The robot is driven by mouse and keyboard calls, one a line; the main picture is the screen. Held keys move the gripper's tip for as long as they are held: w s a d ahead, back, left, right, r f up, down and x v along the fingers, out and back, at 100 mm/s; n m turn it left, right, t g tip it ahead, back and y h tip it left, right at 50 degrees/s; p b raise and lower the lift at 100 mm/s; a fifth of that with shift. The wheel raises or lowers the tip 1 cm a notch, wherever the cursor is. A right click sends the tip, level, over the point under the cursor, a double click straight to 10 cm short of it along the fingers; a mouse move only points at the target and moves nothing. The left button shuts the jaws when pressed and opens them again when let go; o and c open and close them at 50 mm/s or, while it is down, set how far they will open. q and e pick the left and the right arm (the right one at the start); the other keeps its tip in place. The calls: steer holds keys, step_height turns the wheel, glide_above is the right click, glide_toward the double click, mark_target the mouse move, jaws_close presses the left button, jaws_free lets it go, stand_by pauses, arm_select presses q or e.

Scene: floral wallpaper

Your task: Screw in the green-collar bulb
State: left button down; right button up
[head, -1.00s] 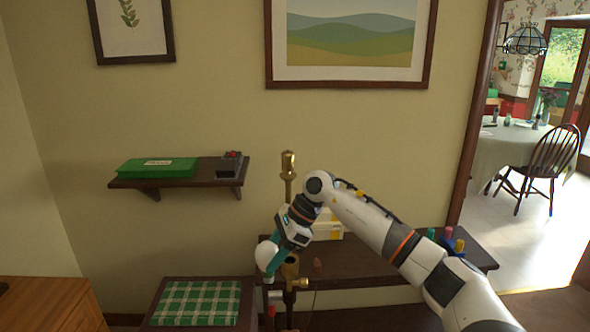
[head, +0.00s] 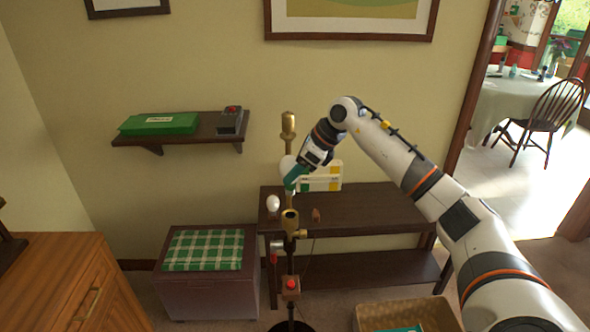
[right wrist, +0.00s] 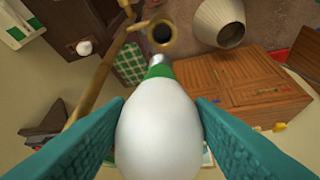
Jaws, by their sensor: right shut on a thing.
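My right gripper (head: 297,180) is shut on a white bulb (head: 287,166) above the brass socket (head: 290,217) of the floor lamp. In the right wrist view, the bulb (right wrist: 158,128) sits between the teal fingers (right wrist: 160,135). Its green collar (right wrist: 159,70) and metal base point toward the open dark mouth of the socket (right wrist: 162,34). The base is apart from the socket in the head view; the wrist view does not show the exact gap. Another white bulb (head: 273,203) is left of the lamp pole; its collar colour is unclear. My left gripper is out of view.
The brass lamp post (head: 288,130) rises behind the gripper. A dark bench (head: 360,215) holds a white-and-yellow box (head: 322,178). A wall shelf (head: 205,135) is at left, a stool with a green plaid cushion (head: 205,250) below. A wicker basket (head: 440,315) is at lower right.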

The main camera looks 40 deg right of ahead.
steer(key=shift+f+b, duration=1.85)
steer(key=shift+f, duration=1)
steer(key=shift+c, duration=0.2)
steer(key=shift+f+b, duration=0.95)
steer(key=shift+f, duration=0.4)
steer(key=o, duration=1.1)
steer(key=b+v, duration=0.2)
steer(key=v, duration=1)
